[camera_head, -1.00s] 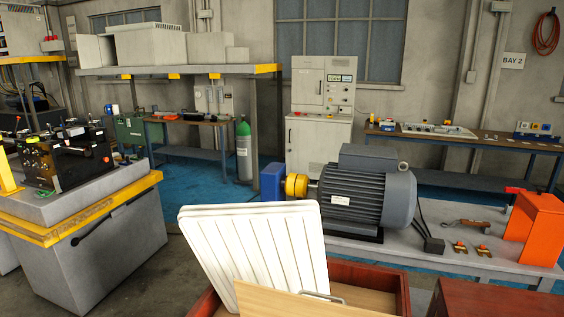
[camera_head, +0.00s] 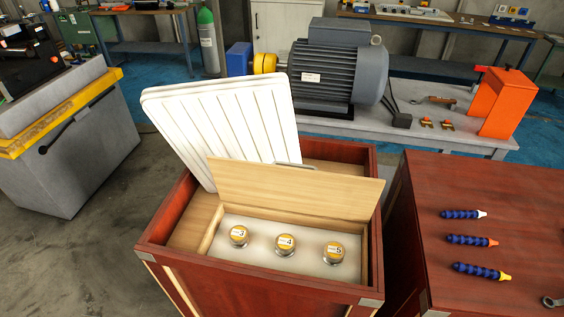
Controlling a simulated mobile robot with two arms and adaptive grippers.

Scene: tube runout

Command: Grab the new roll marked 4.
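The roll marked 4 (camera_head: 285,245) stands in an open compartment of the red wooden crate (camera_head: 262,283), between the roll marked 3 (camera_head: 238,236) on its left and the roll marked 5 (camera_head: 333,252) on its right. The rolls have yellow-and-white round tops and stand apart from one another on a pale floor. A light wooden lid (camera_head: 300,188) is tilted up behind them, with a metal handle at its top edge. Neither of my grippers shows in the head view.
A ribbed white panel (camera_head: 225,125) leans up behind the wooden lid. A red-brown cabinet (camera_head: 500,195) to the right carries several blue tools with coloured tips (camera_head: 470,240). A grey motor (camera_head: 337,68) sits on a bench behind. Open floor lies at left.

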